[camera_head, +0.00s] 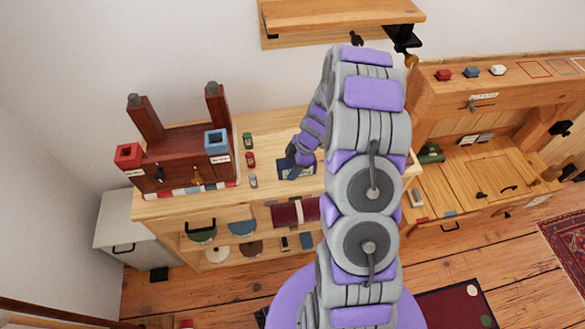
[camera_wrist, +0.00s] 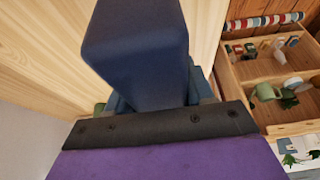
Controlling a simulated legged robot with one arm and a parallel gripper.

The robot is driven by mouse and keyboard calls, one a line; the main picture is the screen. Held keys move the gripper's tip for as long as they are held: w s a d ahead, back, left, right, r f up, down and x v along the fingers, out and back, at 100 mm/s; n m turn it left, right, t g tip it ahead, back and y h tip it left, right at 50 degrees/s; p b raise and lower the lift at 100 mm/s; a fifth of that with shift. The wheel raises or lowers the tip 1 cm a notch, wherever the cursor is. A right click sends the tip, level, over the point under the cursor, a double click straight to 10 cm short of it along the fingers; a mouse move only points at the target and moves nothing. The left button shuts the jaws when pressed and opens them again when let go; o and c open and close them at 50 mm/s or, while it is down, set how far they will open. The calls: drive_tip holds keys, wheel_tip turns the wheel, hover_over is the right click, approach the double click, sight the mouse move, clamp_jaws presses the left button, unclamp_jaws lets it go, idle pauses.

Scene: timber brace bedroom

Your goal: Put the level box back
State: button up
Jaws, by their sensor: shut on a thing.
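A dark blue box (camera_wrist: 135,50), likely the level box, fills the upper middle of the wrist view, close in front of my gripper's black edge (camera_wrist: 160,125). In the head view my gripper (camera_head: 296,157) reaches down over the top of the light wood bench (camera_head: 271,127). It is shut on the blue box; the fingertips themselves are mostly hidden. A dark blue square patch (camera_head: 290,173) shows at the gripper on the bench top. I cannot tell whether it is the box or a mat under it. Blue-grey pieces show behind the box in the wrist view.
Small green, red and grey items (camera_head: 251,160) stand left of my gripper, beside a dark red wooden rack (camera_head: 180,155) with red and blue cups. A wall shelf (camera_head: 335,15) hangs above. Open shelves (camera_head: 222,252) hold things below. A second wooden desk (camera_head: 480,160) stands right.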

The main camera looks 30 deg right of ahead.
drive_tip(key=shift+f, duration=0.4)
drive_tip(key=shift+d, duration=0.25)
drive_tip(key=o, duration=1.1)
drive_tip(key=shift+d, duration=0.25)
drive_tip(key=shift+o, duration=1)
drive_tip(key=shift+a, duration=0.2)
drive_tip(key=shift+a+r, duration=0.15)
drive_tip(key=shift+a, duration=0.05)
